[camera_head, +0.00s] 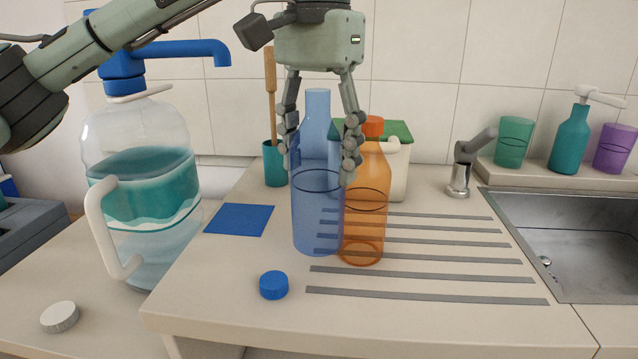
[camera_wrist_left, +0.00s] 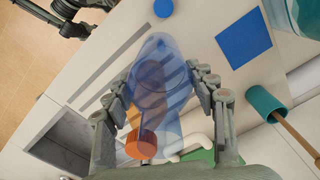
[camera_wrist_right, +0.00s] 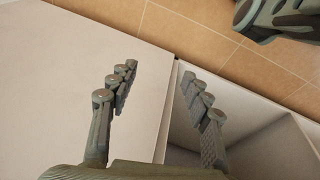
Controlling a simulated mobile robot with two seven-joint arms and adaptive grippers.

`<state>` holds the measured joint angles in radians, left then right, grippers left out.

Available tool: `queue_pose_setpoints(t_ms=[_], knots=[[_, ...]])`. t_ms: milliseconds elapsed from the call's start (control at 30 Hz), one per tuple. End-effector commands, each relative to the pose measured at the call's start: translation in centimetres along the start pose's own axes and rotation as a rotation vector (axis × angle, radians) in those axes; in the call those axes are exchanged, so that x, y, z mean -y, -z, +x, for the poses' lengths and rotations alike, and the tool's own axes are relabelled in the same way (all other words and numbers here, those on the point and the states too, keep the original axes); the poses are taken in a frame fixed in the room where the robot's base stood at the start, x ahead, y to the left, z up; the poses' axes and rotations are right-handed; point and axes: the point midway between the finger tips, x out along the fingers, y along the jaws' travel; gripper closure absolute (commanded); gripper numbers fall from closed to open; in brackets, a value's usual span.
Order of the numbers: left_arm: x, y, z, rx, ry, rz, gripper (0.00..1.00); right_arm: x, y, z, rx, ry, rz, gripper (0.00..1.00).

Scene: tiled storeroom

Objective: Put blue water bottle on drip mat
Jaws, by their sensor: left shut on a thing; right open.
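The translucent blue water bottle (camera_head: 316,222) is upright in the head view, with its neck and upper body between the fingers of my left gripper (camera_head: 320,150), which is shut on it. It also shows in the left wrist view (camera_wrist_left: 155,75). I cannot tell whether its base touches the counter. A flat blue square (camera_head: 240,219) lies just left of the bottle and may be the drip mat; grey strips (camera_head: 430,275) run along the counter to the right. My right gripper (camera_wrist_right: 158,72) is open and empty in the right wrist view, and out of the head view.
A blue cap (camera_head: 273,285) lies in front. A large water jug (camera_head: 150,170) stands left, a teal cup (camera_head: 274,165) behind. A tap (camera_head: 460,180) and sink (camera_head: 575,235) are right.

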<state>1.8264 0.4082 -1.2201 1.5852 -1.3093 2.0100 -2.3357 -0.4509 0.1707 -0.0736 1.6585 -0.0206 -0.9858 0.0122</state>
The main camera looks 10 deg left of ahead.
Motion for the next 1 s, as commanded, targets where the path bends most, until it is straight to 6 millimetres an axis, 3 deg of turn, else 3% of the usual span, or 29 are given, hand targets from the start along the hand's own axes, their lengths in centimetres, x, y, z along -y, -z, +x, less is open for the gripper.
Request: queue_pose_setpoints(t_ms=[200,300,767,800,933,1000], knots=[[-0.1,0.0,3.2,0.004,-0.002,0.001,0.70,-0.1,0.8,-0.7,-0.010,0.002,0.009,0.51],[-0.1,0.0,3.9,0.001,-0.001,0.000,0.70,-0.1,1.1,-1.0,-0.013,0.002,0.011,0.51],[0.0,0.0,4.3,0.000,0.000,0.000,0.70,-0.1,1.2,-1.2,-0.013,0.003,0.013,0.51],[0.0,0.0,4.2,0.000,0.000,0.000,0.41,-0.1,1.2,-1.4,-0.013,0.003,0.013,0.51],[0.0,0.0,4.2,0.000,0.000,0.000,0.25,-0.1,1.4,-1.5,-0.014,0.003,0.013,0.51],[0.0,0.0,4.2,0.000,0.000,0.000,0.23,-0.1,1.4,-1.5,-0.014,0.003,0.013,0.51]])
